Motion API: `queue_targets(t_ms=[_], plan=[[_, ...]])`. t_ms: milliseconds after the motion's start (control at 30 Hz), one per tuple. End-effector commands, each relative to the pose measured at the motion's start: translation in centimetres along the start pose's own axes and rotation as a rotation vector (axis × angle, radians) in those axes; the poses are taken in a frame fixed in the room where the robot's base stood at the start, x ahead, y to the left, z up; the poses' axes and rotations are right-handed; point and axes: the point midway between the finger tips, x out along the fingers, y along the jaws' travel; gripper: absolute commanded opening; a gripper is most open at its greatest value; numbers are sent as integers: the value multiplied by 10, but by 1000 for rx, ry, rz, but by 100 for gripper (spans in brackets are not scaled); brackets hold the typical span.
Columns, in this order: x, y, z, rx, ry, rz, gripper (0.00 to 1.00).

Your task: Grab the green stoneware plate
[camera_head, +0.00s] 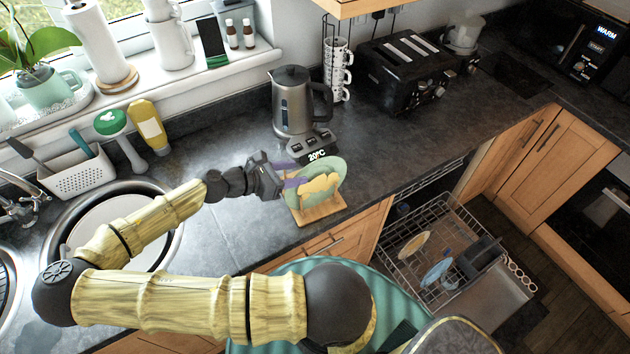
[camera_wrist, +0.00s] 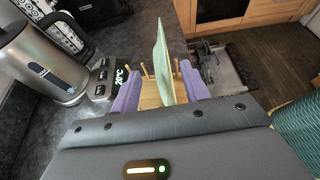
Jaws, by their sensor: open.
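My gripper (camera_head: 294,176) is at the plate's left side in the head view. In the wrist view my gripper (camera_wrist: 160,85) is open, its purple fingers on either side of the plate. A gap shows on the left; clearance on the right is small. The plate's lower edge is partly hidden.
A mug stack (camera_head: 338,72) and black toaster (camera_head: 405,70) are farther back. An open dishwasher rack (camera_head: 440,243) lies below right. Counter right of the plate is clear.

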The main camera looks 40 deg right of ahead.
Motion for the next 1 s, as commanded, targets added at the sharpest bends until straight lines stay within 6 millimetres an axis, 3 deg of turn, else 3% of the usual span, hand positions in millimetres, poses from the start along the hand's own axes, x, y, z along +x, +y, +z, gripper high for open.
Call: queue_targets(t_ms=[400,967,1000], plan=[[46,1,-1,0,0,-2,45],[49,2,-3,0,1,1,45],[49,2,-3,0,1,1,42]])
